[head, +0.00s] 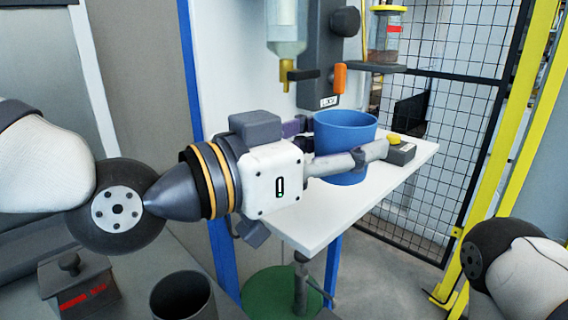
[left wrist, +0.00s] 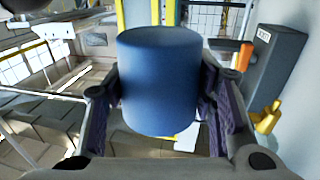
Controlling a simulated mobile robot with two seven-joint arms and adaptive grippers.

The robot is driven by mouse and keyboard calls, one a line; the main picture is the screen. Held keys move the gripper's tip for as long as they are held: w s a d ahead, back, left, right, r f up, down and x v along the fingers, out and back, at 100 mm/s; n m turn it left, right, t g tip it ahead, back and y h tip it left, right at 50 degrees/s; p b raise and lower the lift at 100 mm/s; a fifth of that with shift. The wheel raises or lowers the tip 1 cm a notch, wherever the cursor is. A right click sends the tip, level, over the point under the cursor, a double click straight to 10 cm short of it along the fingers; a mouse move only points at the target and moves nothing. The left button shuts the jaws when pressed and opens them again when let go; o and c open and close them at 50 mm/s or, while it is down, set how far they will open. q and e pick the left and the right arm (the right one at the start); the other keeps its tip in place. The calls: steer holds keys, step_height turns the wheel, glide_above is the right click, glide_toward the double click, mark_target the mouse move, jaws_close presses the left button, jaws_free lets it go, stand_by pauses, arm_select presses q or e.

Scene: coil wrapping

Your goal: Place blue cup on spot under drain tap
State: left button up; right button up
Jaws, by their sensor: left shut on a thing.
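The blue cup (head: 345,135) is upright between the fingers of my left gripper (head: 335,150), which is shut on it. In the head view it is at or just above the white shelf; I cannot tell if it touches. The cup fills the middle of the left wrist view (left wrist: 162,80), between the two fingers of the left gripper (left wrist: 160,95). The brass drain tap (head: 287,75), below a clear vessel, is up and left of the cup in the head view. In the left wrist view the tap (left wrist: 267,118) is right of the cup. No spot marking is visible.
The white shelf (head: 310,228) has free room in front and to the right. A grey box with a yellow button (head: 400,150) stands right of the cup. An orange handle (head: 340,79) hangs above it. A dark cup (head: 183,298) and a lidded box (head: 80,285) are lower left.

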arm_select(q)
steer(key=w+a, duration=0.2)
steer(key=w, duration=0.1)
steer(key=w+a+f+b, duration=0.1)
steer(key=w+a, duration=0.1)
steer(key=w, duration=0.2)
steer(key=w+a+f+b, duration=0.1)
steer(key=w+a, duration=0.1)
steer(key=w, duration=0.2)
steer(key=shift+f, duration=0.1)
steer(key=f, duration=0.5)
steer(key=shift+w, duration=0.2)
steer(key=shift+w+a, duration=0.15)
arm_select(e)
steer(key=shift+g, duration=0.7)
steer(key=s+f, duration=0.3)
steer(key=shift+s+f, duration=0.15)
steer(key=shift+f, duration=0.05)
arm_select(q)
steer(key=shift+f+b, duration=0.2)
steer(key=shift+b, duration=0.1)
steer(key=o, duration=0.7)
